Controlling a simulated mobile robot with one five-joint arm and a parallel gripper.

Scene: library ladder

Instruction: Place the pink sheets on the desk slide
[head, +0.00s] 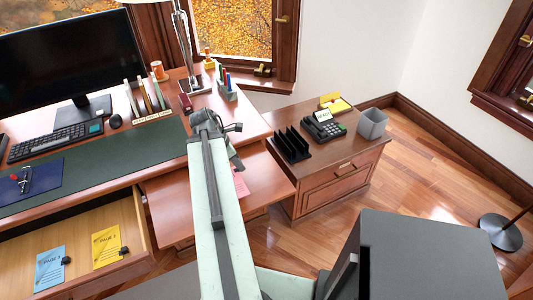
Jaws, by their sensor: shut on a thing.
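The pink sheets (241,184) show as a small pink patch just right of my arm, over the desk slide; the arm hides the rest. The desk slide (170,208) is a reddish-brown wooden board pulled out from under the desk's right part. My gripper (237,165) points down above the slide, mostly hidden by my own wrist, and is shut on the pink sheets. I cannot tell whether the sheets touch the board.
An open drawer (140,249) at lower left holds a blue sheet (50,267) and a yellow sheet (106,246). A low cabinet (335,180) right of the slide carries a black rack (290,145), a telephone (323,127) and a grey bin (372,124). A lamp stands behind my wrist.

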